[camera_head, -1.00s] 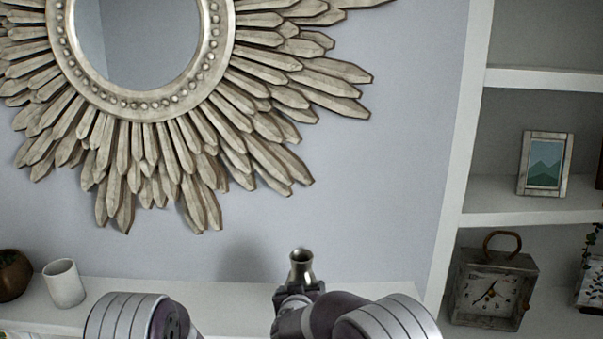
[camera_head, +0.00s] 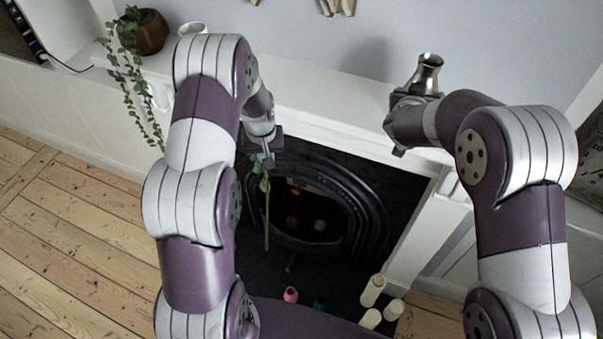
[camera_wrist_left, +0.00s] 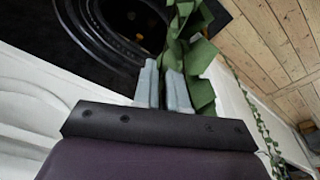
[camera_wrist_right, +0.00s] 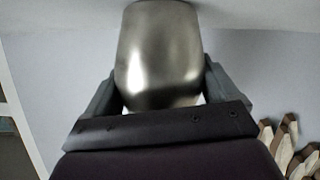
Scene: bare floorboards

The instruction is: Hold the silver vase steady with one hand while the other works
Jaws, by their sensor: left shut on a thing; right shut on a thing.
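The silver vase (camera_head: 428,72) is at the mantel's right part in the head view, its mouth up. My right gripper (camera_head: 412,97) is shut on it. In the right wrist view the vase (camera_wrist_right: 158,55) fills the space between the two fingers (camera_wrist_right: 158,88). Whether its base touches the mantel is hidden. My left gripper (camera_head: 264,157) is shut on a leafy green stem (camera_head: 266,200), which hangs down in front of the fireplace. In the left wrist view the stem's leaves (camera_wrist_left: 200,55) show at the fingertips (camera_wrist_left: 167,75).
The white mantel (camera_head: 310,105) runs above the dark fireplace (camera_head: 345,205). A brown pot (camera_head: 146,33) with a trailing plant and a white cup (camera_head: 192,28) stand at its left. Cream candles (camera_head: 373,290) and a small pink vase (camera_head: 290,294) are on the hearth. Floorboards (camera_head: 75,235) at left are clear.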

